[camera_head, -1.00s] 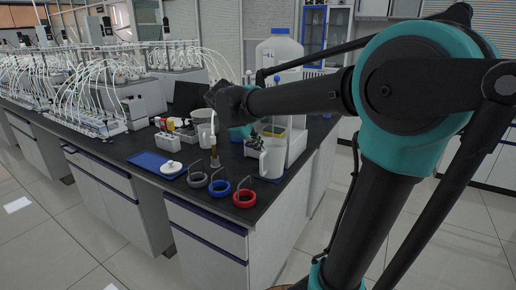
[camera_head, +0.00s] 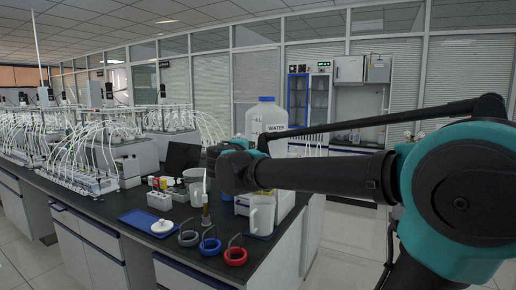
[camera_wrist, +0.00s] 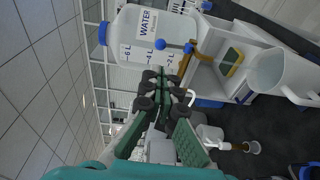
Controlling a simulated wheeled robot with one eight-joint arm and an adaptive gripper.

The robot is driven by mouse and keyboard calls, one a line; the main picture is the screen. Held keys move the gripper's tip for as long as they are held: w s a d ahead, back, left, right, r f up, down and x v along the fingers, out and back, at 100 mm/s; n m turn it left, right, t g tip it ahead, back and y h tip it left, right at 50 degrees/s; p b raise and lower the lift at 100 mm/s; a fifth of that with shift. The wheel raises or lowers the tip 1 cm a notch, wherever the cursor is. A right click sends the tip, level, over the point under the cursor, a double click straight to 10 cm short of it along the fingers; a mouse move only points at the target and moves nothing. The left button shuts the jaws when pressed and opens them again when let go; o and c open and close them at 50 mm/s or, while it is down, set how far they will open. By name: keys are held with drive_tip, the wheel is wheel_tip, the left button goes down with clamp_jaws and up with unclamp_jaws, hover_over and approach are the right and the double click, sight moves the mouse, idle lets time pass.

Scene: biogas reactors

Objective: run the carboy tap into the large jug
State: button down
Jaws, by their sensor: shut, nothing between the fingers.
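The carboy (camera_head: 267,119), clear with a blue cap and a WATER label, stands at the back right of the bench. It also fills the upper part of the wrist view (camera_wrist: 145,45), turned sideways with its litre marks. A blue knob (camera_wrist: 188,47) near its lower end looks like the tap. The large jug (camera_head: 261,217), white with a handle, stands empty-looking at the bench's right edge; it shows at right in the wrist view (camera_wrist: 275,75). My gripper (camera_wrist: 162,88) is shut and empty, its fingertips pointing toward the carboy, apparently apart from it. My arm hides the carboy's lower part in the head view.
Red, blue and grey rings (camera_head: 210,246) lie at the bench's front edge. A blue mat (camera_head: 150,222) holds a white lidded item. A white cup (camera_head: 193,177), small bottles and a laptop (camera_head: 182,157) stand behind. Tubed reactors (camera_head: 85,155) fill the left.

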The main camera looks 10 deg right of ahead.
drive_tip(key=x, duration=1.2)
drive_tip(key=shift+w+d+f, duration=0.15)
drive_tip(key=shift+w, duration=0.2)
drive_tip(key=shift+w+d+r, duration=0.2)
drive_tip(key=shift+w+d, duration=0.05)
drive_tip(key=shift+w, duration=0.15)
drive_tip(key=shift+w+d+r, duration=0.2)
drive_tip(key=shift+w+r, duration=0.05)
drive_tip(key=shift+w, duration=0.1)
